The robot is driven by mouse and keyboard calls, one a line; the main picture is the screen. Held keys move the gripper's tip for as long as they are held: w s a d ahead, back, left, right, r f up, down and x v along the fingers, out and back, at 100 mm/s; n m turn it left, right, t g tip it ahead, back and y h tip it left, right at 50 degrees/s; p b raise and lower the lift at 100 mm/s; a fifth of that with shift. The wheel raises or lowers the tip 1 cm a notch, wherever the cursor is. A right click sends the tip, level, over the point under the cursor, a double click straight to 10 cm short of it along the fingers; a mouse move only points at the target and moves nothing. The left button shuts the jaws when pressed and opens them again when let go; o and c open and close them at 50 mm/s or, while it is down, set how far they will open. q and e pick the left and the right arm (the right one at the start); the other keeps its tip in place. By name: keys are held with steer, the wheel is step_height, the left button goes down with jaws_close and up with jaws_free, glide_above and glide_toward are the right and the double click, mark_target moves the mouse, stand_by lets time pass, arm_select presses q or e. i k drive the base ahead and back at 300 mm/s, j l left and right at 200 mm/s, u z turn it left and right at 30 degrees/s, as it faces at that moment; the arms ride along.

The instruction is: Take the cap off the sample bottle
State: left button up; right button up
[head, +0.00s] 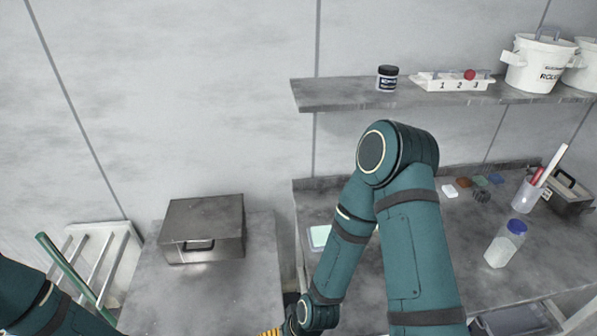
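A clear bottle with pale contents (499,250) and a blue cap (517,226) stands on the right-hand bench. It looks tilted in this view, and the cap is on it. My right arm crosses the middle of the head view, and its wrist reaches the bottom edge, left of the bottle and well apart from it. My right gripper is below the frame. A small yellow striped piece (269,333) shows at the edge by that wrist; I cannot tell what it is. My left arm shows only at the bottom left corner, with its gripper out of view.
A shelf (340,94) holds a dark-lidded jar (387,78), a numbered white rack (452,83) and white tubs (540,63). A cup with tools (526,196) and a dark box (571,193) stand behind the bottle. A metal box (203,229) sits on the left bench.

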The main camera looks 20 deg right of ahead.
mark_target(502, 248)
steer(key=z, duration=2.25)
steer(key=i+l+u, duration=0.1)
steer(key=u, duration=0.55)
steer(key=i+l+u, duration=0.2)
steer(key=l, duration=0.3)
steer(key=l+u, duration=0.25)
steer(key=l, duration=0.2)
